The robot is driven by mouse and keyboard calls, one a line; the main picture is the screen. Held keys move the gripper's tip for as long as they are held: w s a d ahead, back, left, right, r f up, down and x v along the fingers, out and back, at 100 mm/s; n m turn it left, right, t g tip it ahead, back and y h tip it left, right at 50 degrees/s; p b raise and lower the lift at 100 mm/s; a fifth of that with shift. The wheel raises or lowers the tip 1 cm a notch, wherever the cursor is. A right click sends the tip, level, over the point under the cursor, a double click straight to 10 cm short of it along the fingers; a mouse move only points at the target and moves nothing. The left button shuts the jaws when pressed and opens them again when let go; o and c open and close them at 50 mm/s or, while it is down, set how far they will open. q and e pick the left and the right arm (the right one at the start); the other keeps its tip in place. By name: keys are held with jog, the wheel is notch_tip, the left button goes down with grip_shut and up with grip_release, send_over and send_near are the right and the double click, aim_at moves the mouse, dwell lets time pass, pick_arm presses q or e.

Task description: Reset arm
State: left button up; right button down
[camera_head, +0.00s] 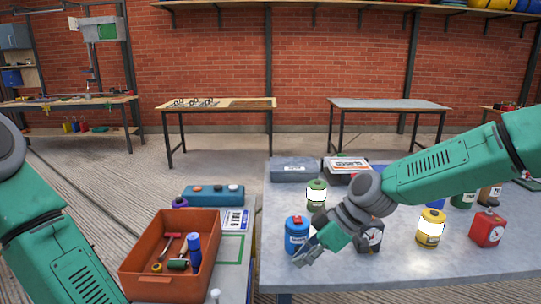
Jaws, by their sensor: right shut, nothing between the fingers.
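My right arm comes in from the right, green with grey joints, and reaches over the grey table (330,274). My right gripper (308,254) is shut and empty. It hangs over the front left part of the table, in front of the blue canister (296,235) and left of a dark timer (371,238) that the arm partly hides. My left arm shows at the left edge of the view, but its gripper is out of the picture.
An orange bin (140,270) with hand tools stands left of the table. Grey and dark cases lie at the back. The table's front strip is clear.

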pick_arm(q)
jog(key=s+a+f+n+g+y, duration=0.1)
jog(key=s+a+f+g, duration=0.1)
jog(key=s+a+f, duration=0.3)
jog(key=s+a+f+n+g+y, duration=0.1)
jog(key=s+a+f+g+y, duration=0.15)
jog(key=s+f, duration=0.4)
pick_arm(e)
jog(key=s+d+f+m+h, duration=0.2)
jog(key=s+d+f+m, duration=0.15)
jog(key=s+f, duration=0.55)
jog(key=s+d+f+m+h, duration=0.2)
jog(key=s+d+f+m, duration=0.15)
jog(key=s+f, duration=0.6)
pick_arm(q)
jog(key=s+a+f+n+g+y, duration=0.3)
jog(key=s+a+g, duration=0.1)
jog(key=s+a, duration=0.8)
jog(key=shift+s, duration=0.55)
pick_arm(e)
jog(key=s+d+f+m+h, duration=0.2)
jog(key=s+d+m, duration=0.2)
jog(key=s+d, duration=0.3)
jog(key=s+d+f+m+h, duration=0.1)
jog(key=s+d+f+m, duration=0.2)
jog(key=s+d, duration=0.4)
jog(key=shift+s+d+f+m+h, duration=0.15)
jog(key=shift+s+d+m+h, duration=0.25)
jog(key=shift+s, duration=0.95)
